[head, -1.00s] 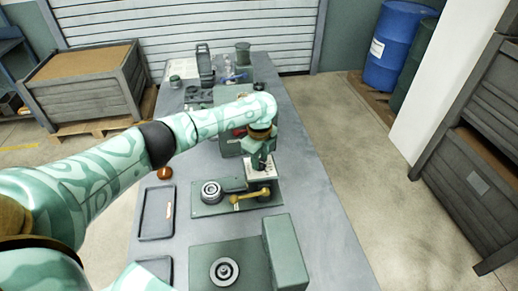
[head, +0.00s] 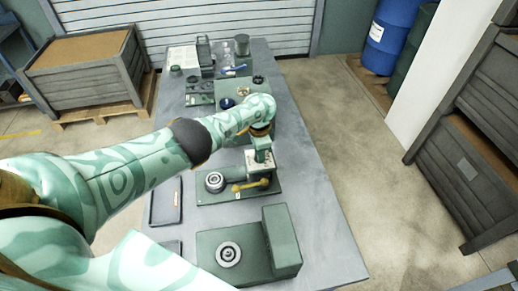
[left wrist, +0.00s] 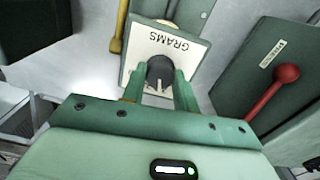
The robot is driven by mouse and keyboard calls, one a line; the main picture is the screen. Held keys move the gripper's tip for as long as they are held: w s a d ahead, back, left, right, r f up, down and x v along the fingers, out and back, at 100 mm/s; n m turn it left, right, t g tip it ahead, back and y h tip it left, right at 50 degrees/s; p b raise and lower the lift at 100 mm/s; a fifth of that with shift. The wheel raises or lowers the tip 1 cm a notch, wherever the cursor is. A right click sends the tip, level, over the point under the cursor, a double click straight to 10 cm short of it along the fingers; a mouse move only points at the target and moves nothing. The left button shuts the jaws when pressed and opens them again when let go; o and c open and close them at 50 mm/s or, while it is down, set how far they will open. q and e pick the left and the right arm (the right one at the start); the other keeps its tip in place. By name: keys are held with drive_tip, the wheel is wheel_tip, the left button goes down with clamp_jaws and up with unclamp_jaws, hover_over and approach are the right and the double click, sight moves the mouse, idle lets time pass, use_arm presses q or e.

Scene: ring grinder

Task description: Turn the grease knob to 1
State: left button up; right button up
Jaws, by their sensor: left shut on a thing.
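A white dial plate marked GRAMS (left wrist: 184,48) carries a dark round knob (left wrist: 160,70), seen from above in the left wrist view. My left gripper (left wrist: 159,82) has one finger on each side of this knob and is shut on it. In the head view my left gripper (head: 262,152) points down at the dial plate (head: 266,163), at the back of a green base plate (head: 217,199). The knob is hidden there behind the fingers. The numbers on the dial are too small or covered to read. My right gripper is not in view.
A brass lever (head: 250,185) and a round metal fixture (head: 215,181) sit beside the dial. A red-knobbed lever (left wrist: 287,73) stands right in the wrist view. A green block machine (head: 282,240) is in front. Several items stand at the table's back. The table's right strip is clear.

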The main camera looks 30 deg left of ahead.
use_arm(q)
drive_tip(key=n, duration=0.4)
drive_tip(key=shift+n+p, duration=0.3)
drive_tip(key=shift+p, duration=0.05)
drive_tip(key=shift+n, duration=2)
drive_tip(key=o, duration=1)
drive_tip(key=shift+c, duration=0.2)
drive_tip(key=shift+r, duration=0.1)
